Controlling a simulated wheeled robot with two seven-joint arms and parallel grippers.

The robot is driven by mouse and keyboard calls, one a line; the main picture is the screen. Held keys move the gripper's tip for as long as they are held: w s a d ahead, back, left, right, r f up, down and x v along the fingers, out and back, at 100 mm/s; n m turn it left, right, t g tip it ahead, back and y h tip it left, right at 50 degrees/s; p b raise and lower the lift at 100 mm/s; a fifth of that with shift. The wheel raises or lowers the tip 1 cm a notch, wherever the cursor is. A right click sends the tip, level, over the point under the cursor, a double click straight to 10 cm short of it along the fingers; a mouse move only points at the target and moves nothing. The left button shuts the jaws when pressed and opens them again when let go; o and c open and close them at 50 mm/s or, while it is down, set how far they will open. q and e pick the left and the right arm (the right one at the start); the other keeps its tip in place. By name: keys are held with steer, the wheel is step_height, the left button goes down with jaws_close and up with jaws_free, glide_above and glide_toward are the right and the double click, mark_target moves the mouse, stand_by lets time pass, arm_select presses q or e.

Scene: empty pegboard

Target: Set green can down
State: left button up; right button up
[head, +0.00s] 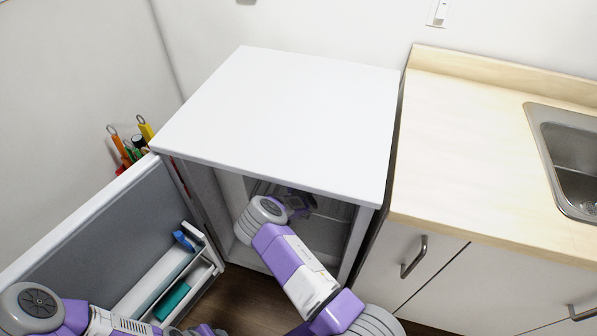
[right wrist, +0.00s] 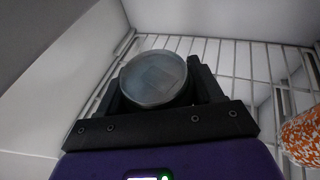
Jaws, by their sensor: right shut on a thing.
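My right gripper (head: 300,203) reaches into the open white fridge (head: 290,105), below its top. In the right wrist view my right gripper (right wrist: 155,88) is shut around a can (right wrist: 153,77), whose round grey top faces the camera. The can's sides are mostly hidden by the fingers, so its green colour does not show. A white wire shelf (right wrist: 235,58) lies behind and below the can; I cannot tell whether the can touches it. Part of my left arm shows at the lower left of the head view, but its fingertips do not.
An orange-and-white speckled item (right wrist: 303,137) stands right of the gripper on the shelf. The fridge wall (right wrist: 75,75) is close on the left. The open door (head: 75,225) holds teal (head: 172,300) and blue (head: 184,241) items. A counter (head: 470,150) stands right.

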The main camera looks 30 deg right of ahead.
steer(key=o, duration=1.2)
steer(key=shift+o, duration=0.3)
steer(key=shift+s+a+r+p, duration=0.15)
steer(key=shift+s+r+p, duration=0.25)
steer(key=shift+p, duration=0.1)
steer(key=s+a+p, duration=0.1)
steer(key=s, duration=0.2)
steer(key=s+a+p, duration=0.2)
steer(key=s, duration=0.1)
steer(key=s+a+p, duration=0.1)
steer(key=s+a, duration=0.1)
steer(key=s, duration=0.2)
steer(key=shift+s+a+p, duration=0.1)
steer(key=shift+p, duration=0.3)
steer(key=shift+s+a+f, duration=0.1)
steer(key=shift+s+a, duration=0.15)
steer(key=shift+s, duration=0.1)
